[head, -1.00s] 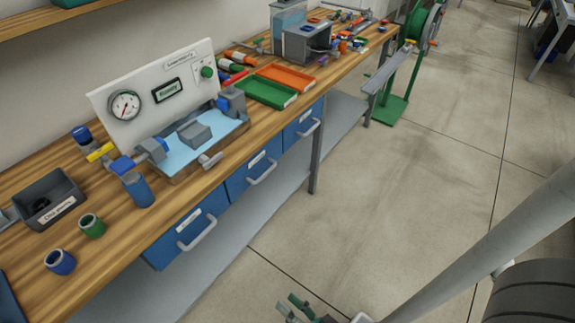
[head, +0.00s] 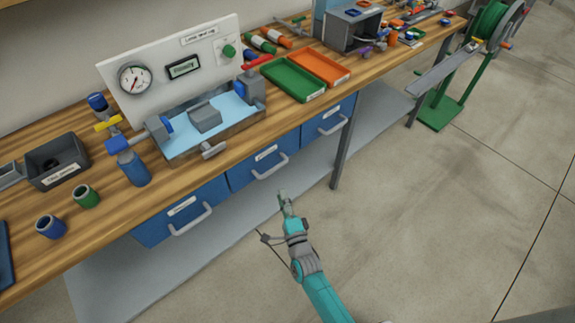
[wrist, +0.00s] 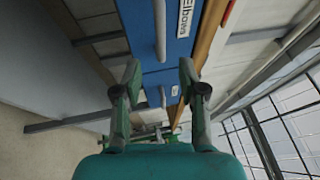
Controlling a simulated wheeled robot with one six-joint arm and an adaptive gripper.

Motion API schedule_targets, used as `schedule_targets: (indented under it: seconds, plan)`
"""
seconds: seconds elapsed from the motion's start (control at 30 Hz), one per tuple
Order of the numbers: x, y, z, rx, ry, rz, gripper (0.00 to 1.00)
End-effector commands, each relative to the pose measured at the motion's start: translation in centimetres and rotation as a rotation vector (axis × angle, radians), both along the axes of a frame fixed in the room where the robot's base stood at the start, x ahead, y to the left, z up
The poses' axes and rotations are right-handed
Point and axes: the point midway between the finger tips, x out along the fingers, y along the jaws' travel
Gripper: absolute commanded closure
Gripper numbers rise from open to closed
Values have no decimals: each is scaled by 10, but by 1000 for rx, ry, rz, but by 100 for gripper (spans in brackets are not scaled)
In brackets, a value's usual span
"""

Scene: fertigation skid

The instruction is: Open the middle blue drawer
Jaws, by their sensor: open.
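The middle blue drawer (head: 243,177) is shut under the workbench in the head view, between two other shut blue drawers. It has a white label and a pale grey bar handle (head: 270,168). My gripper (head: 284,196) is open and empty, in front of the bench, just below and right of that handle in the picture and apart from it. In the wrist view my open fingers (wrist: 159,78) frame a blue drawer front. A drawer labelled "Elbows" (wrist: 173,45) with a bar handle (wrist: 160,32) is at the top there; I cannot tell which drawer it is.
The left drawer (head: 153,232) and right drawer (head: 340,109) have similar handles. A bench leg (head: 342,155) stands right of the drawers. A grey lower shelf (head: 120,282) runs beneath. The floor in front is open. Trays and fittings lie on the wooden top (head: 225,170).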

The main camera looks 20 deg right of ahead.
Motion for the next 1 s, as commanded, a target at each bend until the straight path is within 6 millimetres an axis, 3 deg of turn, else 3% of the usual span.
schedule_targets:
  seconds: [0.17,0.6,0.8,1.0]
  plan:
    - [14,-1,3,6,-4,0,59]
    - [85,-7,17,4,-3,0,59]
    - [102,-9,19,2,-2,0,59]
    - [107,-9,20,3,-1,-1,59]
